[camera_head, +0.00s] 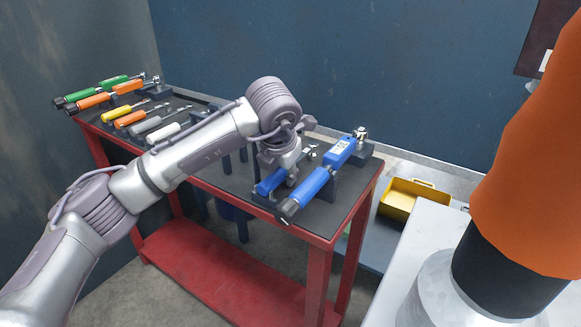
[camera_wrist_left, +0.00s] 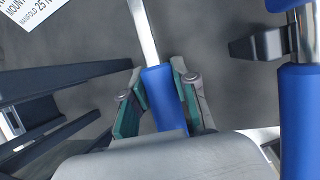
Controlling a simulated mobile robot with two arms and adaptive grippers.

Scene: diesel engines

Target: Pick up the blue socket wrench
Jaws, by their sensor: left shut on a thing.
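A blue-handled wrench with a metal shaft, which I take to be the blue socket wrench (camera_wrist_left: 162,98), lies between the two fingers of my left gripper (camera_wrist_left: 157,82) in the left wrist view. The fingers are shut on its blue handle. In the head view the left gripper (camera_head: 281,168) reaches down over the right part of the tool table, and part of the wrench's blue handle (camera_head: 268,184) shows beside it. The gripper hides much of the wrench. I cannot tell whether it is clear of its holder. My right gripper is not in view.
A larger blue wrench with a display (camera_head: 318,182) lies close to the right. Several other tools fill the left of the red table (camera_head: 322,240). A yellow box (camera_head: 414,200) stands beyond the table. A large orange shape (camera_head: 530,150) stands at the right.

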